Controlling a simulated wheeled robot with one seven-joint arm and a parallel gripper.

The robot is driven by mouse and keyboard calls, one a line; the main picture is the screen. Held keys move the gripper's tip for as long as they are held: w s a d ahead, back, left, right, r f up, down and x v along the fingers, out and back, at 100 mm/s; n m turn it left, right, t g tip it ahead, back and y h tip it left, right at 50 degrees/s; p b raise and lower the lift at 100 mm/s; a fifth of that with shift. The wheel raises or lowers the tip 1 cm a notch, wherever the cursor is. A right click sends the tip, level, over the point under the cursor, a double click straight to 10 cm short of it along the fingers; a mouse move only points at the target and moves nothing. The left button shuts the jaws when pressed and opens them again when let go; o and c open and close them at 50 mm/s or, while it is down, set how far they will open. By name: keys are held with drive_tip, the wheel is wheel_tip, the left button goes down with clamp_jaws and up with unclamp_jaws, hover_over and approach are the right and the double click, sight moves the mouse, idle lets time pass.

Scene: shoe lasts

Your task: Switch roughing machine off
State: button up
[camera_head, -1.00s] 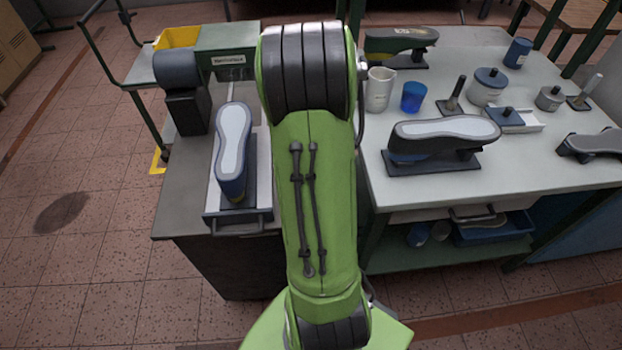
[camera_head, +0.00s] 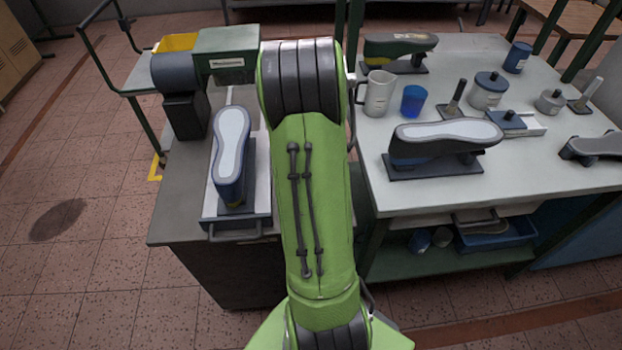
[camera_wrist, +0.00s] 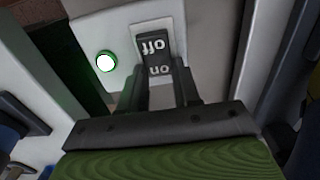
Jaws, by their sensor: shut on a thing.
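The roughing machine (camera_head: 228,52) has a green housing and dark cylinders, and stands at the back of the left bench. Its dark rocker switch (camera_wrist: 158,48) shows in the wrist view, with "off" and "on" in upside-down white letters. It sits on a pale plate. A round lamp (camera_wrist: 105,62) beside it glows white with a green ring. My gripper (camera_wrist: 160,88) is shut on the rocker switch, its two dark fingers at the "on" end. In the head view my green arm hides the gripper and switch.
A shoe last (camera_head: 231,155) stands on a sliding tray (camera_head: 236,222) on the left bench. The right table (camera_head: 540,165) holds another last (camera_head: 445,138), a white jug (camera_head: 378,95), a blue cup (camera_head: 413,100) and several tools. A green post rises close to my arm.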

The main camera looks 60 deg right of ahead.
drive_tip(key=shift+s+a+f+t+h+b, duration=0.15)
drive_tip(key=shift+t+h+b, duration=0.6)
drive_tip(key=shift+b, duration=1.4)
drive_tip(key=t+h+b, duration=0.1)
drive_tip(key=b, duration=0.1)
drive_tip(key=shift+s+a+b, duration=0.1)
drive_tip(key=shift+a+b, duration=0.1)
drive_tip(key=shift+b, duration=0.1)
drive_tip(key=shift+s+a+r+t+h+b, duration=0.1)
drive_tip(key=shift+r+t+h+b, duration=0.15)
drive_tip(key=shift+r+h+b, duration=0.2)
drive_tip(key=o, duration=1.1)
drive_tip(key=shift+c, duration=0.2)
drive_tip(key=p+v, duration=0.6)
drive_tip(key=v, duration=0.9)
drive_tip(key=shift+r, duration=0.35)
